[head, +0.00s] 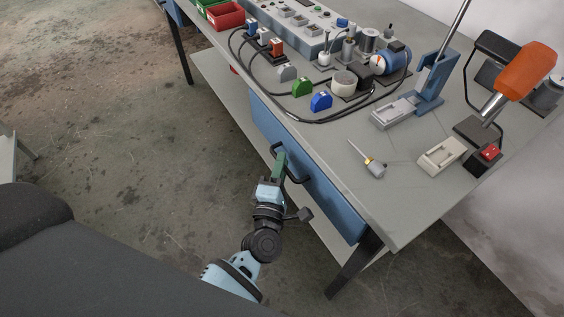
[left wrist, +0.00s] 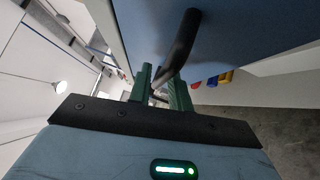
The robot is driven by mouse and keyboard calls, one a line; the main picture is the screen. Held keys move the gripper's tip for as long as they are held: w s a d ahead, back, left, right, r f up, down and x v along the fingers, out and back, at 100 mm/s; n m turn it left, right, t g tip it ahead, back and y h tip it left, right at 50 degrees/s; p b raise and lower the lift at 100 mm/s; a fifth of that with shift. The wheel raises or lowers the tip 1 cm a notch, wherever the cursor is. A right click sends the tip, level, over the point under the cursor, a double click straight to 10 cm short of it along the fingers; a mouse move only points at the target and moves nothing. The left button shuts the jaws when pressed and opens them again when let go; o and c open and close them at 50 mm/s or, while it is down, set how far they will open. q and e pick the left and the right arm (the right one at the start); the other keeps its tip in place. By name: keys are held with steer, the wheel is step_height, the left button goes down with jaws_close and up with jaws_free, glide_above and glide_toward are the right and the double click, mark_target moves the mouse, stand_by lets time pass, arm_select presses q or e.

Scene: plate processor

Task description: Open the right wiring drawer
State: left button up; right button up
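The right wiring drawer (head: 336,203) is a blue front under the near edge of the workbench, with a dark bar handle (head: 298,181). The drawer front looks level with the bench edge. My left gripper (head: 279,160) is at the far end of the handle, its green fingers beside the bar. In the left wrist view the dark handle (left wrist: 181,42) runs down between the close-set green fingers (left wrist: 158,82), which look shut on it. The blue drawer front (left wrist: 245,35) fills the top. The exact finger contact is partly hidden. My right gripper is not in view.
The workbench top (head: 330,140) overhangs the drawer. A bench leg (head: 352,268) stands right of the drawer, and a lower shelf (head: 225,90) runs underneath. The floor (head: 120,130) left of the bench is clear.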

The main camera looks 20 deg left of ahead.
arm_select(q)
steer(key=shift+w, duration=0.4)
steer(key=shift+c, duration=0.3)
jaws_close()
steer(key=shift+s, duration=0.1)
steer(key=s+a, duration=0.9)
steer(key=s, duration=0.2)
steer(key=s+a+p, duration=0.1)
steer(key=s+a, duration=0.7)
steer(key=s, duration=0.3)
steer(key=shift+s+a, duration=0.35)
steer(key=shift+a, duration=0.05)
steer(key=shift+o, duration=0.3)
jaws_free()
